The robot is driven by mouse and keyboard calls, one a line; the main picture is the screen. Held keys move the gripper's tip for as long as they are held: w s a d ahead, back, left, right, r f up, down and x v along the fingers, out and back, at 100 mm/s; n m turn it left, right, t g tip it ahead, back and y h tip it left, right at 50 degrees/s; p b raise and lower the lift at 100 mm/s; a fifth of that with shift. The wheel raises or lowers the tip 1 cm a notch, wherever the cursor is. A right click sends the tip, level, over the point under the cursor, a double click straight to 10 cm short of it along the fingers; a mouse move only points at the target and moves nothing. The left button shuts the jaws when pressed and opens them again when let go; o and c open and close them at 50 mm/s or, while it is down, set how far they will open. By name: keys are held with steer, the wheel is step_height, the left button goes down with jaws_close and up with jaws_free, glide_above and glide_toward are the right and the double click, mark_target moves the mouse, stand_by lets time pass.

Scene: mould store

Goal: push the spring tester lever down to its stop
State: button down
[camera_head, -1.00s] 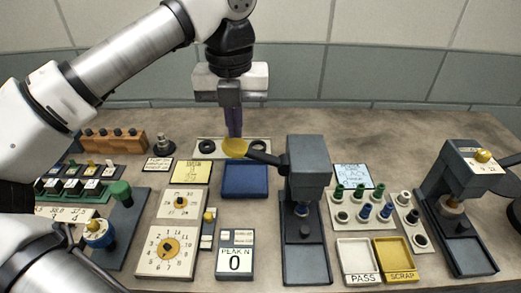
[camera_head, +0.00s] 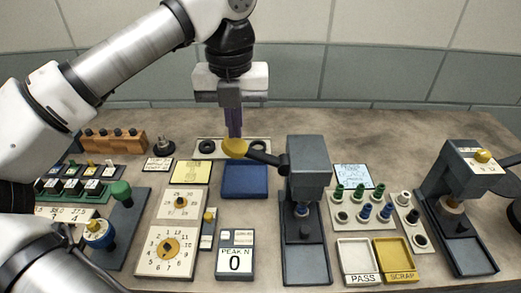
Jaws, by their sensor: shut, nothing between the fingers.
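The spring tester (camera_head: 308,185) is a dark grey press right of the middle. Its black lever (camera_head: 263,157) sticks out to the left from its upper part and ends in a yellow knob (camera_head: 234,148). My gripper (camera_head: 235,136) points down, shut and empty, with its fingertips at the top of the knob or just behind it. I cannot tell whether they touch. Under the tester's head a small spring part (camera_head: 302,209) stands above the base. The peak display (camera_head: 234,262) reads 0.
A blue tray (camera_head: 245,180) lies below the knob. A plate with two black rings (camera_head: 207,147) is behind it. To the right are a rack of coloured springs (camera_head: 361,210), the pass tray (camera_head: 357,256), the scrap tray (camera_head: 396,254) and a second press (camera_head: 462,200). Dials (camera_head: 168,250) stand at left.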

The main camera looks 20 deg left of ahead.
mark_target(236, 144)
steer(key=shift+f, duration=0.15)
steer(key=shift+f+b, duration=0.5)
steer(key=shift+b, duration=0.1)
steer(key=shift+f, duration=0.25)
stand_by(0.3)
steer(key=shift+f+b, duration=0.35)
steer(key=shift+b, duration=0.2)
steer(key=shift+f, duration=0.2)
steer(key=shift+f+b, duration=0.4)
steer(key=shift+b, duration=0.15)
steer(key=shift+f, duration=0.1)
